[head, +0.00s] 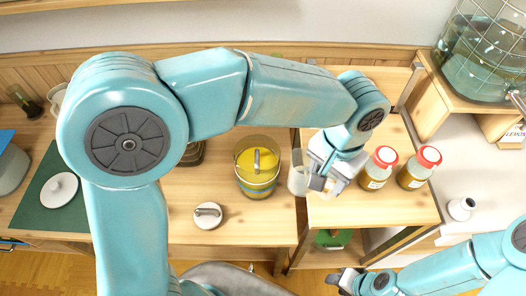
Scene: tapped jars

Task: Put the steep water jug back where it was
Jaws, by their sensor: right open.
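A pale, see-through jug (297,181), which I take for the steep water jug, stands at the seam between the wooden counter and the lighter wooden top. My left gripper (328,186) is at the jug's right side and hides part of it. I cannot tell whether its fingers are closed on the jug. My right gripper (335,278) is open and low at the bottom of the head view, in front of the furniture and apart from the jug.
Two red-lidded jars (375,178) stand right of the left gripper. A large glass tapped jar (480,55) is at the upper right. My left arm covers the counter's back.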

